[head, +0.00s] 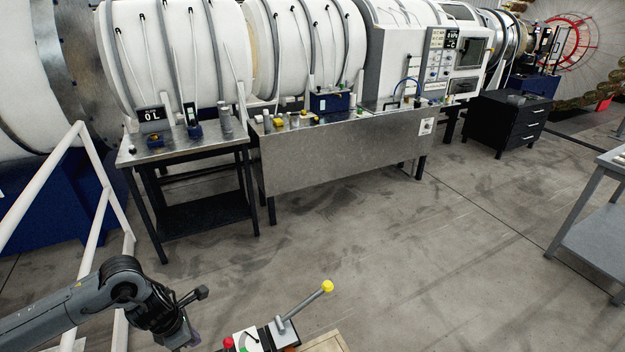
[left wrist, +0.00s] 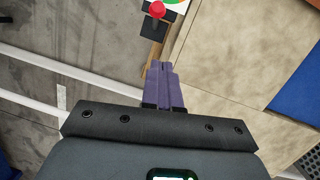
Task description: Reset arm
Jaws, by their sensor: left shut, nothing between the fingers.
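My left gripper (head: 194,338) is at the bottom left of the head view, at the end of my grey arm. In the left wrist view its purple fingers (left wrist: 161,70) are together with nothing between them. To its right in the head view is a control box (head: 250,341) with a red knob (head: 228,343) and a grey lever with a yellow ball (head: 327,286). The red knob also shows in the left wrist view (left wrist: 157,10), beyond the fingertips and apart from them. The lower part of the box is cut off. My right gripper is not visible.
A white railing (head: 96,225) stands on the left near my arm. A metal table (head: 190,150) and a long bench (head: 340,152) stand farther back before white tanks. A black drawer cabinet (head: 507,120) is at the back right. The middle floor is clear.

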